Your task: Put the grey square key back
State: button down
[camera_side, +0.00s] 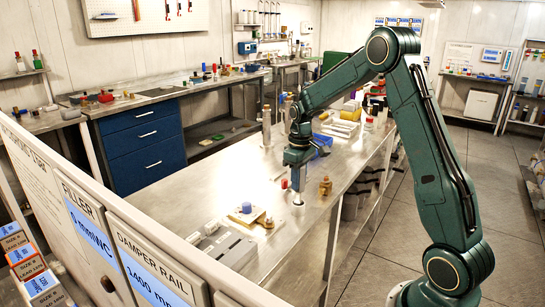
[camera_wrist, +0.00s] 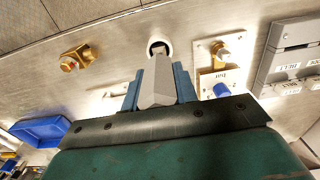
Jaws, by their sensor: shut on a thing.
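The grey square key (camera_wrist: 155,82) is a light grey block with a pointed near end, held between the two blue-grey fingers of my gripper (camera_wrist: 160,88) in the wrist view. Its far end reaches to the white round holder (camera_wrist: 158,45), which has a dark opening. I cannot tell whether the key's tip is inside the opening or just above it. In the side view my gripper (camera_side: 297,182) points straight down over the holder (camera_side: 298,203) on the steel bench. The key is mostly hidden there by the fingers.
A brass fitting (camera_wrist: 75,58) stands to one side of the holder. A white plate with a brass fitting and blue knob (camera_wrist: 221,89) is on the other, beside a grey labelled case (camera_wrist: 290,60). A blue tray (camera_wrist: 40,130) lies farther off.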

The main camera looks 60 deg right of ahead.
jog(key=shift+f, duration=0.1)
jog(key=c, duration=1.1)
grip_release()
notch_tip(320, 180, up, 12)
jog(key=shift+f, duration=0.15)
jog(key=shift+r, duration=0.3)
